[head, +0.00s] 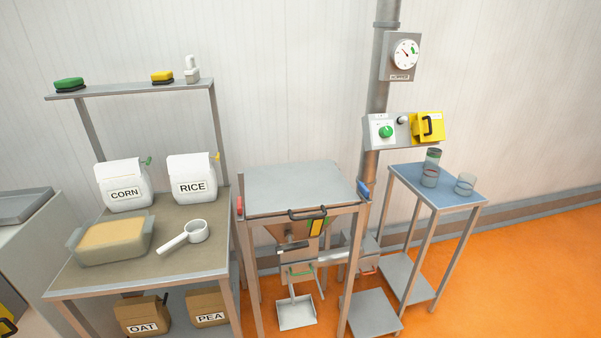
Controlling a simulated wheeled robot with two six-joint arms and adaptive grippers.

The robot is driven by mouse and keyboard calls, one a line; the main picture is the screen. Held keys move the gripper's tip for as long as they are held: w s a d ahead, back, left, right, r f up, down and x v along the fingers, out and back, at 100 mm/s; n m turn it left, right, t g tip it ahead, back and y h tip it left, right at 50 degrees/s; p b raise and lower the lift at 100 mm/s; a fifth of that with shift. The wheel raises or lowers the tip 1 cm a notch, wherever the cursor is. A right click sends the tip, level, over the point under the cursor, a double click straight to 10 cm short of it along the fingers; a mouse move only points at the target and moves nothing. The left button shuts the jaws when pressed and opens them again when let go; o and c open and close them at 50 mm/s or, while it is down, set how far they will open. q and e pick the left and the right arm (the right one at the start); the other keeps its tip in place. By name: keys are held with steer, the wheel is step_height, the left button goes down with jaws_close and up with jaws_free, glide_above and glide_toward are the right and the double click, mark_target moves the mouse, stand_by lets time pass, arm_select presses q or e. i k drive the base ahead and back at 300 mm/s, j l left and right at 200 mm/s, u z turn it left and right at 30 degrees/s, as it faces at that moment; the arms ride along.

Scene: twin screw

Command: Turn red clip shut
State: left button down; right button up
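A small red part (239,205), which looks like the red clip, sits at the left edge of the grey hopper lid (300,186). It is too small to tell whether it is turned shut. A blue clip (363,190) stands at the lid's right edge. The lid lies flat on top of the steel frame, with a black handle (307,214) at its front. Neither of my grippers shows in the head view.
A bench (190,262) at left holds CORN (125,194) and RICE (192,187) bags, a tub (90,250) and a scoop (187,237). At right, a blue-topped table (450,196) holds glasses. A control box (384,132) hangs on the pipe. Orange floor is clear at right.

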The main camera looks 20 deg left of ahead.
mark_target(240, 213)
steer(key=k+u, duration=0.1)
steer(key=u, duration=1.05)
steer(key=l, duration=0.05)
